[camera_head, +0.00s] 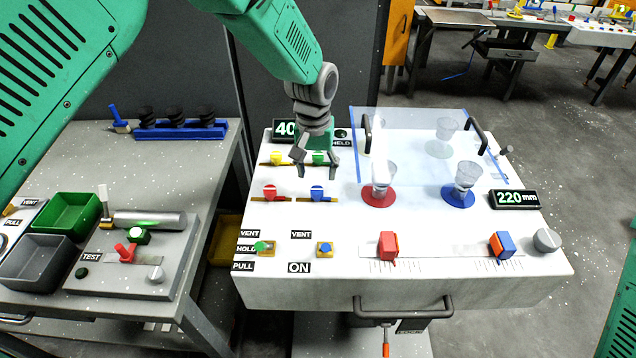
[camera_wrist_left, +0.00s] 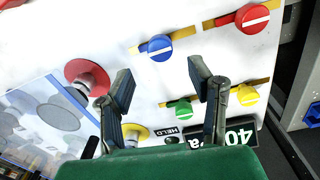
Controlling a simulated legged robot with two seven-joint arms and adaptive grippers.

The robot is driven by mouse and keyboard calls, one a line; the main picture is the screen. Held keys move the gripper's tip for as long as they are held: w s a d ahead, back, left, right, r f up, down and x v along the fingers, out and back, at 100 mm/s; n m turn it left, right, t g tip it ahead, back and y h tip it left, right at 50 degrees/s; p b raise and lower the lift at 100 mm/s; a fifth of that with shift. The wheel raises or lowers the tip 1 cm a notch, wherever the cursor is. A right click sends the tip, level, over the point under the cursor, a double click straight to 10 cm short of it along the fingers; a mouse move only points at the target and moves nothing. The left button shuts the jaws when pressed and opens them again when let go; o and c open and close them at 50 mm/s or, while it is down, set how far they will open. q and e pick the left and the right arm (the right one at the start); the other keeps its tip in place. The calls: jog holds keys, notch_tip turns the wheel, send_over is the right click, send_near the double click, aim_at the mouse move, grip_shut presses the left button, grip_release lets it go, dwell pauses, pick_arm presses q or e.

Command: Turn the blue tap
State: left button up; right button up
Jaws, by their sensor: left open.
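The blue tap (camera_head: 317,191) sits on a yellow-brown strip on the white console (camera_head: 340,228), right of the red tap (camera_head: 270,192). In the left wrist view the blue tap (camera_wrist_left: 160,48) shows a white line on its face and lies just beyond the fingertips, in the space between them. My left gripper (camera_head: 317,169) is open and empty above the console, pointing down, a little behind the blue tap. Its two fingers also show apart in the left wrist view (camera_wrist_left: 160,70). It touches no tap that I can make out. My right gripper is not in view.
A yellow tap (camera_head: 276,158) and a green tap (camera_wrist_left: 181,111) sit behind the blue one. Right of the gripper are a red disc (camera_head: 378,202) and a blue disc (camera_head: 458,201) with clear cups, and a handled transparent panel (camera_head: 410,125). Sliders and buttons line the front.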

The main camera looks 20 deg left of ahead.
aim_at(316, 188)
pick_arm(q)
notch_tip(316, 188, up, 6)
jog(key=shift+r, duration=0.15)
jog(key=shift+a, duration=0.1)
dwell(0.4)
